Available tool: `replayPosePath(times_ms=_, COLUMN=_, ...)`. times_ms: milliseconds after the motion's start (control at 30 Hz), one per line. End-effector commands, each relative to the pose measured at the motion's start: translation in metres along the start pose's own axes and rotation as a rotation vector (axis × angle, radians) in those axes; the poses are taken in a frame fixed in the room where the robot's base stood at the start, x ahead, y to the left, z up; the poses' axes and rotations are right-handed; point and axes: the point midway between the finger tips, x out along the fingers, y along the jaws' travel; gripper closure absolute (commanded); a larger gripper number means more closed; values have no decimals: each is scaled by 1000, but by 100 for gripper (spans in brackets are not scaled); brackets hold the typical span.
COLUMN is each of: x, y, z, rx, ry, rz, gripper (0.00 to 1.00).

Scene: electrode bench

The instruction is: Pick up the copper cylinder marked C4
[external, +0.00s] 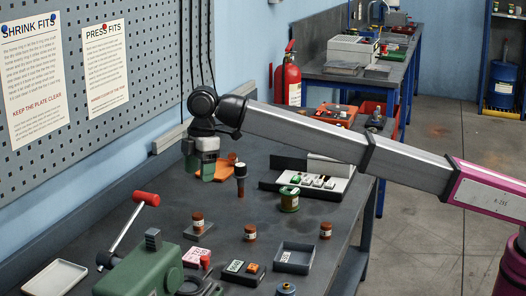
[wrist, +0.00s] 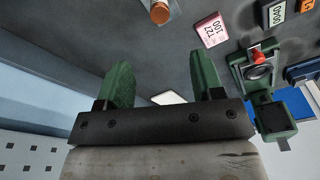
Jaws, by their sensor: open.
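Three small copper cylinders with pale labels stand on the dark bench in the external view: a left one (external: 197,222), a middle one (external: 250,233) and a right one (external: 325,230). Their marks are too small to read, so I cannot tell which is C4. One copper cylinder (wrist: 160,13) shows at the top edge of the wrist view, beyond my fingertips. My gripper (external: 207,173) is raised near the wall side of the bench, behind the cylinders. Its green fingers (wrist: 162,78) are apart with nothing between them.
A green press (external: 145,270) with a red-knobbed lever stands front left, beside a white tray (external: 55,278). A pink block (external: 197,257), a dark open box (external: 294,258) and a green-and-gold spool (external: 289,199) stand around the cylinders. A dark-topped upright piece (external: 240,178) is near my gripper.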

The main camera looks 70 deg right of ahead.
Motion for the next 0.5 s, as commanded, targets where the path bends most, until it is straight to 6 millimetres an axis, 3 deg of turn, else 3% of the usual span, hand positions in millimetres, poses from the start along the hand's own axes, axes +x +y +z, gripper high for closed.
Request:
replayPosePath(times_ms=167, x=-40, y=1, z=-6, rx=0, ry=2, rz=2, gripper=39)
replayPosePath(times_ms=500, x=-26, y=-14, z=13, rx=317, ry=113, rz=-38, gripper=39)
